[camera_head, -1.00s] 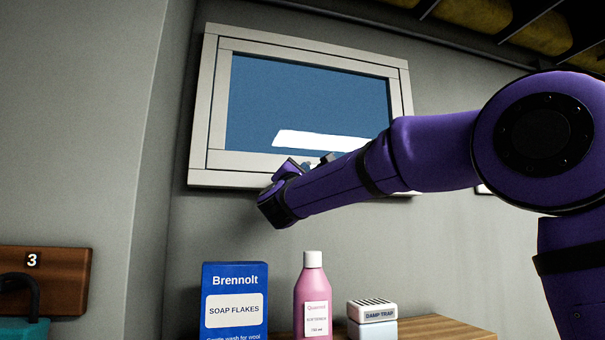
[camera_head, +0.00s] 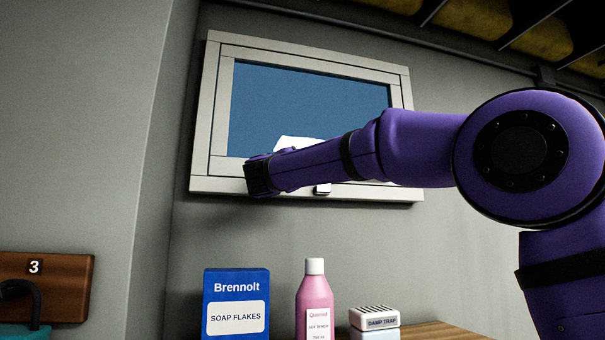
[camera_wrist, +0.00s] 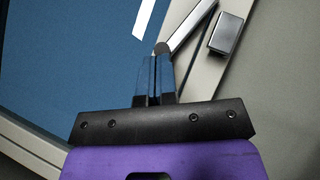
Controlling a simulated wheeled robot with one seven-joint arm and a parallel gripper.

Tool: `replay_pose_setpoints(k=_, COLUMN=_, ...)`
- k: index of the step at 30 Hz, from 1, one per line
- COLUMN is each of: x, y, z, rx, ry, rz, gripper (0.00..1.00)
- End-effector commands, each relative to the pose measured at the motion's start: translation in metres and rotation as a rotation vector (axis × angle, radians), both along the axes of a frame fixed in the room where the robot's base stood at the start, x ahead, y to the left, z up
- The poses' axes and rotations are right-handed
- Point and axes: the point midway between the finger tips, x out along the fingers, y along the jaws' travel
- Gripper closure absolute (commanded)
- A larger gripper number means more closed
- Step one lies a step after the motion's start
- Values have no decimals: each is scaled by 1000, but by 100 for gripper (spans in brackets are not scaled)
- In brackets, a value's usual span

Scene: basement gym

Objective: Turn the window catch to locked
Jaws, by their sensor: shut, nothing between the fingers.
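The window (camera_head: 305,105) is closed in its pale frame on the back wall. In the wrist view, the catch's slim silver lever (camera_wrist: 192,27) slants across the frame, with a rounded grey end near my fingertips. A dark metal block with a bright rim, apparently the keeper (camera_wrist: 228,33), sits beside the lever, with a gap between them. My gripper (camera_wrist: 155,62) is shut and empty, its tips just below the lever's rounded end; I cannot tell whether they touch. In the head view my arm hides the fingers and most of the catch; a small metal part (camera_head: 322,189) shows below it.
Below the window, a blue soap flakes box (camera_head: 236,303), a pink bottle (camera_head: 314,300) and a damp trap (camera_head: 375,320) stand by a wooden surface (camera_head: 440,331). A wooden board marked 3 (camera_head: 60,285) is at left. The wall between window and bottles is clear.

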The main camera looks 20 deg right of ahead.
Motion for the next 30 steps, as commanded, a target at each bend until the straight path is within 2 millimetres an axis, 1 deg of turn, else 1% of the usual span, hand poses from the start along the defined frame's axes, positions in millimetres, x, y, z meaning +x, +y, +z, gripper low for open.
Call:
replay_pose_setpoints(k=3, x=1, y=0, z=8, rx=113, ry=-2, rz=2, gripper=100)
replay_pose_setpoints(k=15, x=0, y=-9, z=30, rx=457, ry=-3, rz=1, gripper=100)
replay_pose_setpoints(k=30, x=1, y=-26, z=49, rx=829, ry=-1, rz=0, gripper=100)
